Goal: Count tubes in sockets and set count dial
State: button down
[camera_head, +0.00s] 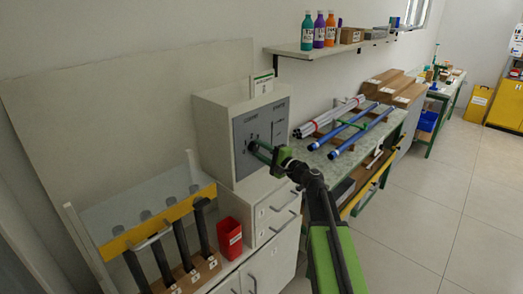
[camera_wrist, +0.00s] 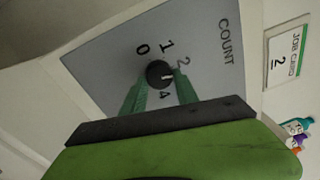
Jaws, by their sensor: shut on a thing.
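My gripper (camera_wrist: 160,82) is shut on the black knob (camera_wrist: 158,72) of the count dial. The dial sits on a grey panel (camera_wrist: 105,58) marked COUNT. The figures 0, 1, 2 and 4 show around the knob; a green finger covers the place between 2 and 4. A pale mark on the knob seems to face right, but I cannot tell its exact figure. In the head view my gripper (camera_head: 262,148) is at the white cabinet (camera_head: 214,130). Several dark tubes (camera_head: 181,245) stand slightly tilted at a wooden block (camera_head: 209,270) on the left. Their socket bottoms are hidden.
A job card (camera_wrist: 281,58) reading 2 is right of the panel. Blue rods (camera_head: 345,129) and grey tubes lie on the bench to the right. Open floor (camera_head: 430,200) is at right.

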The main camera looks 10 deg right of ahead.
jog(key=m, duration=0.4)
jog(key=shift+m, duration=0.4)
jog(key=m, duration=0.4)
jog(key=shift+h+p, duration=0.3)
jog(key=shift+p, duration=0.05)
jog(key=m, duration=0.4)
jog(key=shift+a+p, duration=0.15)
jog(key=shift+p, duration=0.15)
jog(key=shift+s+m, duration=0.1)
jog(key=shift+m, duration=2.1)
jog(key=c, duration=0.9)
grip_release()
